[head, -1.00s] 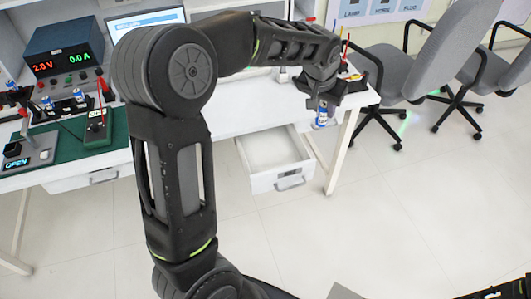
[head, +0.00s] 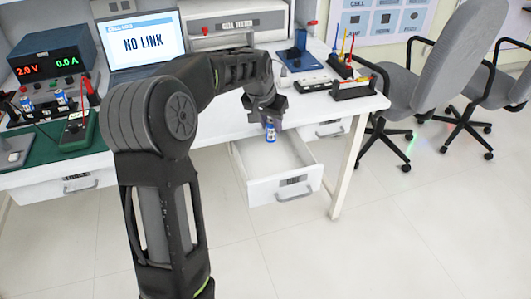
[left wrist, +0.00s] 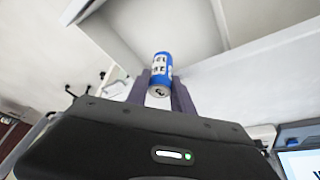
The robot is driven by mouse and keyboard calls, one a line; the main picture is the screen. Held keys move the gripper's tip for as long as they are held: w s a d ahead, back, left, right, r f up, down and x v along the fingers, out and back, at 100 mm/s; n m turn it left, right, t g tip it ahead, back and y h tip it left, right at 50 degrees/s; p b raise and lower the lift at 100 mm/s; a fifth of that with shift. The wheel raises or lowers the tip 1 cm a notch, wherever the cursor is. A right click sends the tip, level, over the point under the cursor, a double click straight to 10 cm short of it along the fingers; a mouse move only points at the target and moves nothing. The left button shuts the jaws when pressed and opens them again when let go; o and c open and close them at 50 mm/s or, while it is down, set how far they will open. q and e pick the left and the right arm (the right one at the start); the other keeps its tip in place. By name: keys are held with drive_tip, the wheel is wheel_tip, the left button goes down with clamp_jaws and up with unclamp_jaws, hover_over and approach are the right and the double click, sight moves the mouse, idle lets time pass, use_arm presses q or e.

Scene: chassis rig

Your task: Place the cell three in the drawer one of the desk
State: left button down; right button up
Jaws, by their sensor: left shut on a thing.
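My left gripper (head: 267,114) is shut on a small blue and white cell (head: 270,133) and holds it below its fingers. In the left wrist view the cell (left wrist: 161,70) sits between the two fingers; its label is too small to read surely. The open drawer (head: 285,187) stands out from the front of the white desk (head: 225,122). In the head view the cell overlaps the drawer's opening near its back, apart from the drawer floor. The drawer looks empty where it shows. My right gripper is not in view.
Another drawer (head: 330,130), shut, is to the right. Two blue and white cells (head: 62,97) stand in a holder at the left, near a power supply (head: 52,55) and a laptop (head: 140,42). A tool rack (head: 352,88) stands near the right edge. Chairs (head: 430,75) are further right.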

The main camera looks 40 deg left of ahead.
sight(271, 137)
use_arm(q)
drive_tip(key=shift+f+b, duration=0.35)
drive_tip(key=shift+f, duration=2.15)
drive_tip(key=shift+f+b, duration=0.4)
drive_tip(key=shift+f, duration=2.05)
drive_tip(key=shift+f, duration=0.15)
drive_tip(key=c, duration=1.1)
unclamp_jaws()
drive_tip(key=p+v, duration=0.1)
drive_tip(key=v, duration=1.1)
